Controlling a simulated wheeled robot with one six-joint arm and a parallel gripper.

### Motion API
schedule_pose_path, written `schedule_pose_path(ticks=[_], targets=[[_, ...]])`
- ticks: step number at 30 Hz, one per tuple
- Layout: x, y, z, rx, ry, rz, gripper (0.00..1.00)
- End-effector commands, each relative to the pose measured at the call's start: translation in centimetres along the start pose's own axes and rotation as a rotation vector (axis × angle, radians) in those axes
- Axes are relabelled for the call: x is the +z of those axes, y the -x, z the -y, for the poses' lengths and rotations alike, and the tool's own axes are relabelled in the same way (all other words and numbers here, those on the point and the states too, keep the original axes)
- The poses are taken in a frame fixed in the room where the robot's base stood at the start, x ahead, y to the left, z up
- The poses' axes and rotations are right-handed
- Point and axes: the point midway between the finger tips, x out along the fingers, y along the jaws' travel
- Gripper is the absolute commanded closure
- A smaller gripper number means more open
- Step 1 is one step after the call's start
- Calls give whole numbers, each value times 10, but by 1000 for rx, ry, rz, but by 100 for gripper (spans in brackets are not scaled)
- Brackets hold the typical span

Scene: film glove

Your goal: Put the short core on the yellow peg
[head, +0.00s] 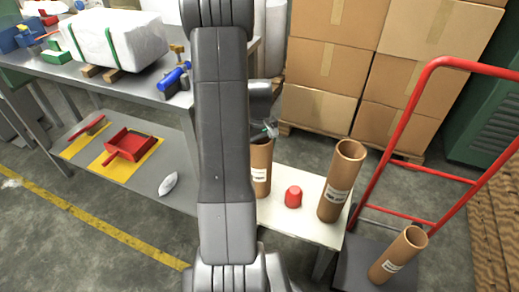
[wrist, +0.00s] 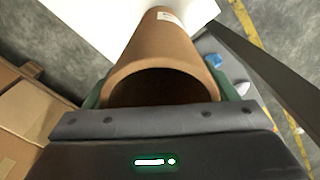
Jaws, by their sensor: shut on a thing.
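A brown cardboard core (head: 261,160) with a white label stands upright at the white table's left side, partly hidden by my arm. My gripper (head: 264,128) is at its top rim, mostly hidden behind my arm. In the wrist view my gripper (wrist: 160,88) is shut on this core (wrist: 158,50), with a greenish finger on each side of its open end. I cannot tell whether the core's lower end touches the table. A taller core (head: 336,185) stands on the table's right side. No yellow peg shows.
Another core (head: 391,262) stands on the dark base of a red hand truck (head: 408,122). Stacked cartons (head: 325,62) are behind.

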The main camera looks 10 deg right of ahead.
Motion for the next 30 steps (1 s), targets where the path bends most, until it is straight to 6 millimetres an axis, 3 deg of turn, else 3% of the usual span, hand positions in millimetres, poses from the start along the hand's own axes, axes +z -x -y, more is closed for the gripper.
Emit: schedule_pose_path(ticks=[2, 12, 13, 16, 25, 30], targets=[[0, -9, 0, -1, 0, 2, 61], [0, -12, 0, 0, 0, 0, 61], [0, -11, 0, 0, 0, 0, 17], [0, -11, 0, 0, 0, 0, 0], [0, -5, 0, 0, 0, -1, 0], [-1, 22, -1, 3, 0, -5, 0]])
